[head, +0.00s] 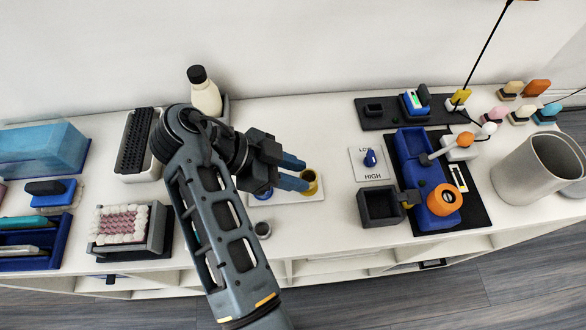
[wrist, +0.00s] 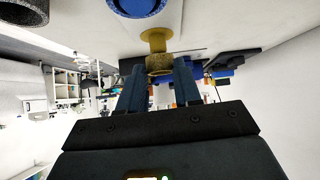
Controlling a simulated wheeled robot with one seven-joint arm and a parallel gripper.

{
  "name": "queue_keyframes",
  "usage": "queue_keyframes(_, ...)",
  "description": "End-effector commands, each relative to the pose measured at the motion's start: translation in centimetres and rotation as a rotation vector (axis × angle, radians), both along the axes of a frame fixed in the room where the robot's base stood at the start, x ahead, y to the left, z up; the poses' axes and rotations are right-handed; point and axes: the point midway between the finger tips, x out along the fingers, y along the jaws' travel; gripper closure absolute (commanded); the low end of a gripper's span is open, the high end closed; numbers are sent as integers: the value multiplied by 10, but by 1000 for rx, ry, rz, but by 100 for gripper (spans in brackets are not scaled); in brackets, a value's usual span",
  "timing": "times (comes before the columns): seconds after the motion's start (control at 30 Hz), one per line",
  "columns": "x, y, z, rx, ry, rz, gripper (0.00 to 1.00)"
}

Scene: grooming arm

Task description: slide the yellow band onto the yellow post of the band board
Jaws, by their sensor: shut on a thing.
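My gripper (head: 298,172) is shut on the yellow band (wrist: 160,63), which sits between its blue fingertips in the wrist view. The yellow post (wrist: 156,41) shows right beside the band in the wrist view, lined up with it. I cannot tell whether the band is around the post's end or just short of it. In the head view a yellow ring shape (head: 310,182) shows at the fingertips, over the white band board (head: 288,197). A blue band (wrist: 138,4) shows at the wrist view's top edge. My gripper hides part of the board in the head view.
A grey ring (head: 262,230) stands at the counter's front edge, left of the board. A white bottle (head: 205,95) stands behind my arm.

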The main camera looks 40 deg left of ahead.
Motion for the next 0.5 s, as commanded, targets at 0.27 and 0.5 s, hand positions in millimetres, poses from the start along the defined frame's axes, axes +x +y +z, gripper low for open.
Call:
queue_keyframes(0.27,0,0,-8,0,0,0,100)
queue_keyframes(0.5,0,0,-13,0,0,0,100)
